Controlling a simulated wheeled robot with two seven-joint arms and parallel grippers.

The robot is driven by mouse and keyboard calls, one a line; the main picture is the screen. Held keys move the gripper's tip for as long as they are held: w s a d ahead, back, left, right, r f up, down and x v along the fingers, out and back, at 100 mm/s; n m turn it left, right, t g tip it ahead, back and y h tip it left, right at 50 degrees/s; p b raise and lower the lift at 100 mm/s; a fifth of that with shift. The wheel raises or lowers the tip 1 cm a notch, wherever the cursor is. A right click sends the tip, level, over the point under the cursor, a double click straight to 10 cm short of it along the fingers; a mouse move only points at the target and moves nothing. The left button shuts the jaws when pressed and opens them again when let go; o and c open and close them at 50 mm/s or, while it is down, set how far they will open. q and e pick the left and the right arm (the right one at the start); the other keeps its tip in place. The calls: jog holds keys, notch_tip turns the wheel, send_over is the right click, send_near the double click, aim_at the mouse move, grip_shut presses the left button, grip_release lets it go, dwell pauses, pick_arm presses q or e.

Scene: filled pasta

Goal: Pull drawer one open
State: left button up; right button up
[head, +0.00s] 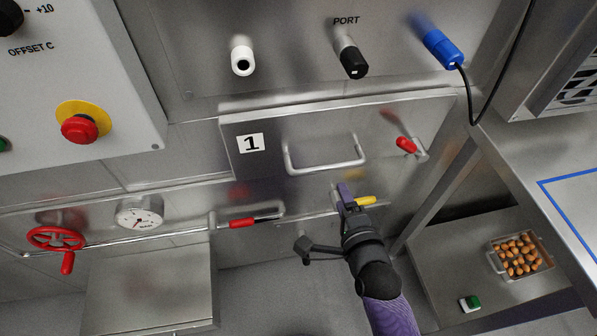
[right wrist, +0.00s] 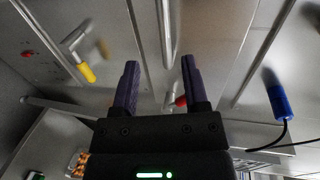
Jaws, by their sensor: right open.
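Drawer one (head: 265,168) is a metal front with a white label "1" (head: 250,143) and looks shut in the panel. Its pale bar handle (head: 325,166) stands out from the front. My right gripper (head: 345,190) is below the handle, near its right half and apart from it. In the right wrist view its two purple fingers (right wrist: 159,63) are spread with nothing between the tips. A bar that looks like the handle (right wrist: 167,35) lies ahead, in line with the gap. A red-gripped lever (head: 407,145) sits at the drawer's right side. My left gripper is out of view.
A yellow-gripped lever (head: 365,201) is close beside my right gripper, also in the right wrist view (right wrist: 87,72). A red-gripped lever (head: 242,223) and red handwheel (head: 56,240) are left. A blue plug (head: 442,48) trails a cable. A tray of brown pieces (head: 495,262) is lower right.

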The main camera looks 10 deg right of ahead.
aim_at(333, 169)
jog(key=b+x, duration=0.1)
jog(key=x, duration=0.2)
jog(key=b+x, duration=0.1)
jog(key=x, duration=0.2)
jog(key=b+x, duration=0.1)
jog(key=x, duration=0.2)
jog(key=shift+w+d+r+b, duration=0.15)
jog(key=shift+d+b, duration=0.15)
jog(key=shift+b, duration=0.1)
jog(key=shift+w, duration=0.35)
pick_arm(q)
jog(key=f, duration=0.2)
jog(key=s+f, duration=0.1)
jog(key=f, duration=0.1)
pick_arm(e)
jog(key=shift+r, duration=0.1)
grip_shut()
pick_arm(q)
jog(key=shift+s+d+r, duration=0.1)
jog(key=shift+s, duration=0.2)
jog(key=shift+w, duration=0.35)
